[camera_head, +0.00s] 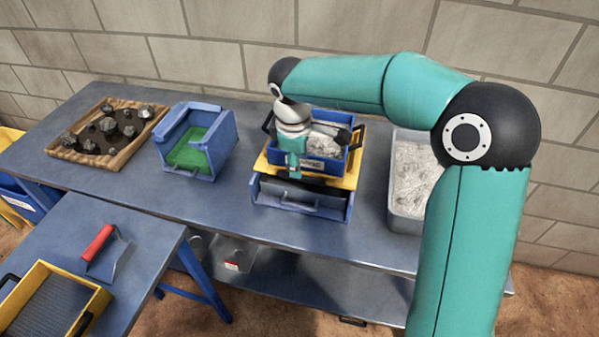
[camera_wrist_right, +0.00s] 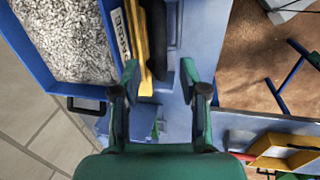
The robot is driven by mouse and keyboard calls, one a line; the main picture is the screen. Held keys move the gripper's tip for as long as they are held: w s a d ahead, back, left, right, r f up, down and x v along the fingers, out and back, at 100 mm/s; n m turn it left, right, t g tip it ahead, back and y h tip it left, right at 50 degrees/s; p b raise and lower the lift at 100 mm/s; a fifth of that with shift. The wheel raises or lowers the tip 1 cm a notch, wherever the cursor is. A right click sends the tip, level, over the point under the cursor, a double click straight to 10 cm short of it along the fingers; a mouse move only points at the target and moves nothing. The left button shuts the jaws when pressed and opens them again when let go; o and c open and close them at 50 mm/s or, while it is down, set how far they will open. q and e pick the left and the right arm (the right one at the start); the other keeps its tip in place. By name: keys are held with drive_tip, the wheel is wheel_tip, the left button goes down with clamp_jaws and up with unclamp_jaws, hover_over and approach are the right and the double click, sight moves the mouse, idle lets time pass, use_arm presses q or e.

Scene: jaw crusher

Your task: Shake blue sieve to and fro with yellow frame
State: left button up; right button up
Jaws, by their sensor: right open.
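The blue sieve (camera_head: 327,118), filled with grey gravel, sits on the yellow frame (camera_head: 351,178) at the middle of the long table. It also shows at the upper left in the right wrist view (camera_wrist_right: 32,45). The frame rests over a blue tray (camera_head: 325,203). My right gripper (camera_head: 293,172) points down at the sieve's front side, covering part of it. In the right wrist view my right gripper (camera_wrist_right: 161,80) is open, with a dark bar (camera_wrist_right: 157,45) reaching between its fingers beside the yellow frame (camera_wrist_right: 138,40). I cannot tell whether they touch. My left gripper is out of view.
A blue container with a green bottom (camera_head: 190,155) and a wooden tray of dark stones (camera_head: 100,155) stand to the left. A grey bin of gravel (camera_head: 400,226) stands to the right. A red-handled scoop (camera_head: 106,256) and a yellow-rimmed tray (camera_head: 88,300) are on the front table.

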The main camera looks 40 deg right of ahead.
drive_tip(key=shift+w+d+f, duration=0.1)
drive_tip(key=shift+d+f, duration=0.05)
drive_tip(key=shift+f, duration=0.75)
drive_tip(key=shift+w+d+f, duration=0.1)
drive_tip(key=shift+w+f, duration=0.05)
drive_tip(key=shift+f, duration=0.7)
drive_tip(key=shift+w+d+f, duration=0.1)
drive_tip(key=shift+d+f, duration=0.05)
drive_tip(key=shift+f, duration=0.75)
clamp_jaws()
